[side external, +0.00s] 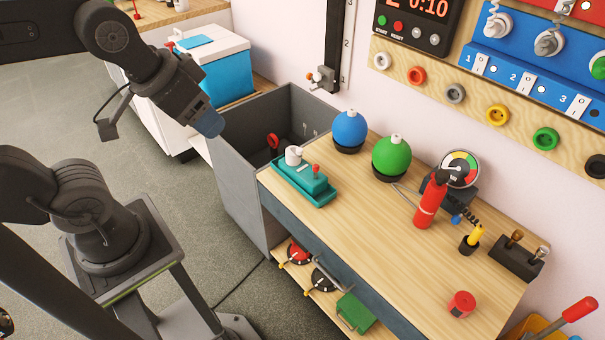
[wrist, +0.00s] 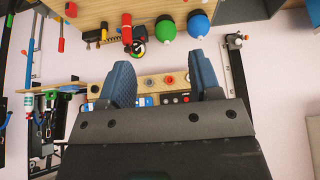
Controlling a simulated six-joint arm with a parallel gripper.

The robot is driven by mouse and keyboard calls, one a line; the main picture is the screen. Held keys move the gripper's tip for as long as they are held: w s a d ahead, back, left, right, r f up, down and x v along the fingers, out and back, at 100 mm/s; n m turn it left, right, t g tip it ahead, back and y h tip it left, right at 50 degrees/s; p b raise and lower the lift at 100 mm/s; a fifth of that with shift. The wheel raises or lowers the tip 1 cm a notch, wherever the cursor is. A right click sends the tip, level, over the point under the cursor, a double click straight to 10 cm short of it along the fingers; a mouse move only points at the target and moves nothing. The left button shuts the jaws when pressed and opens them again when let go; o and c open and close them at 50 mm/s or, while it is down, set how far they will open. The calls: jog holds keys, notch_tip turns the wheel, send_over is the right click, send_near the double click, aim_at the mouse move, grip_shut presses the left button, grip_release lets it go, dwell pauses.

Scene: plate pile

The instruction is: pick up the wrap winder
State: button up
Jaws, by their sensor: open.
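No part is labelled as the wrap winder, and I cannot tell for sure which thing it is. A teal device (side external: 305,190) with a white knob and a small red lever lies at the left end of the wooden bench (side external: 400,240). Round red (side external: 298,252) and black (side external: 322,279) pieces with handles sit on the shelf below. My gripper (side external: 208,122) is raised left of the bench, apart from all of these. In the wrist view my gripper (wrist: 163,75) is open, with nothing between its blue fingers.
A grey bin (side external: 238,165) adjoins the bench's left end, with a red item inside. Blue (side external: 350,129) and green (side external: 391,155) balls, a red extinguisher (side external: 430,200) and a gauge (side external: 460,167) stand along the back. The front right bench top is mostly clear around a red cylinder (side external: 461,304).

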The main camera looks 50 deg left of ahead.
jog(key=w+a+f+n+g+y, duration=0.1)
jog(key=w+a+n, duration=0.1)
jog(key=w, duration=0.4)
jog(key=w+a+f+n+y, duration=0.1)
jog(key=w+a+f+n, duration=0.1)
jog(key=w, duration=0.5)
jog(key=n+g+y, duration=0.1)
jog(key=n, duration=0.3)
send_over(299, 150)
jog(key=s+d, duration=0.6)
notch_tip(299, 150, down, 15)
jog(key=shift+n+g, duration=0.3)
jog(key=shift+n, duration=0.2)
jog(key=x, duration=1.5)
jog(key=shift+w+a+r, duration=0.15)
jog(key=shift+w+a, duration=0.05)
jog(key=shift+w, duration=0.2)
jog(key=shift+x, duration=2.8)
jog(key=shift+a, duration=0.15)
jog(key=shift+c, duration=0.5)
grip_shut()
jog(key=shift+r, duration=0.1)
